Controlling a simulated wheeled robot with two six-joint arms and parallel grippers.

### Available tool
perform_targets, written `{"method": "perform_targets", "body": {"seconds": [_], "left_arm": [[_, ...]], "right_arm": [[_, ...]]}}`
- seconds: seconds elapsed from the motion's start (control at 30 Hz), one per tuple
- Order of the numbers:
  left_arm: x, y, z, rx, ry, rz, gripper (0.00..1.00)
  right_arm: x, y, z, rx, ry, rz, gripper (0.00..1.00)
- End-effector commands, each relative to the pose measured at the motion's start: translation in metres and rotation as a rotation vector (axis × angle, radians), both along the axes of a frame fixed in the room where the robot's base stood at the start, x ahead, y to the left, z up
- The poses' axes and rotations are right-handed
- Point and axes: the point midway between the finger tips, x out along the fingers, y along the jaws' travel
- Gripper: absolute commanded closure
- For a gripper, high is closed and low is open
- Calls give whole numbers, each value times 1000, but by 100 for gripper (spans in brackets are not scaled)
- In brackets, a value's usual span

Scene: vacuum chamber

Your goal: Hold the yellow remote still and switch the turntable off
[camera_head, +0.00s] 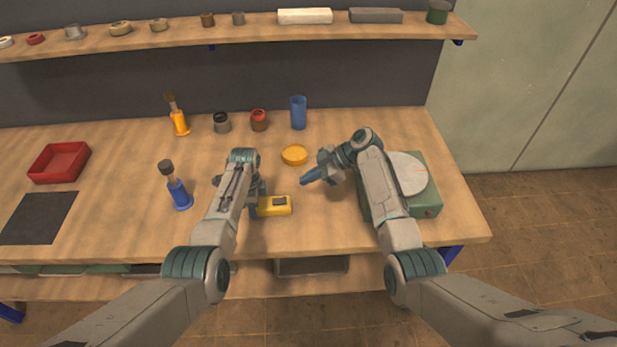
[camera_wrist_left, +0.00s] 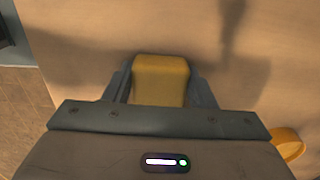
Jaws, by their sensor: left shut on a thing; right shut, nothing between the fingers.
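The yellow remote (camera_head: 275,206) lies on the wooden table near its front edge, with a dark patch on its top. My left gripper (camera_head: 256,205) is shut on the remote's left end. In the left wrist view, the yellow remote (camera_wrist_left: 161,80) sits between the two fingers (camera_wrist_left: 162,92). My right gripper (camera_head: 311,176) is shut and empty, above the table to the upper right of the remote and apart from it. The turntable (camera_head: 408,175), a green box with a pale round disc, stands at the right, partly hidden behind my right arm. A small red spot (camera_head: 429,213) shows on its front.
A blue cup (camera_head: 298,113), a red-topped jar (camera_head: 258,120) and a grey jar (camera_head: 222,122) stand at the back. A blue bottle (camera_head: 178,192), a red tray (camera_head: 60,162) and a dark mat (camera_head: 39,217) are at the left.

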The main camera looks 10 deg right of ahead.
Motion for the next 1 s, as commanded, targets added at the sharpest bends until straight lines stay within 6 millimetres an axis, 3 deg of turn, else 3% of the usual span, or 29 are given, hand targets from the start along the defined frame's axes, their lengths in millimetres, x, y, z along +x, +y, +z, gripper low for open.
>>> {"method": "perform_targets", "body": {"seconds": [0.17,0.2,0.3,0.33,0.73,0.87,1.0], "left_arm": [[0,0,0,0,0,0,78],[0,0,0,0,0,0,45],[0,0,0,0,0,0,26],[0,0,0,0,0,0,24],[1,0,7,0,-2,0,24],[1,-1,25,0,-3,0,24],[1,-1,55,-1,-5,0,24]], "right_arm": [[0,0,0,0,0,0,100],[0,0,0,0,0,0,100],[0,0,0,0,-1,-1,100],[0,0,0,0,-1,-1,100],[0,0,0,0,-1,0,100],[0,0,0,0,-1,0,100],[0,0,0,0,-1,0,100]]}}
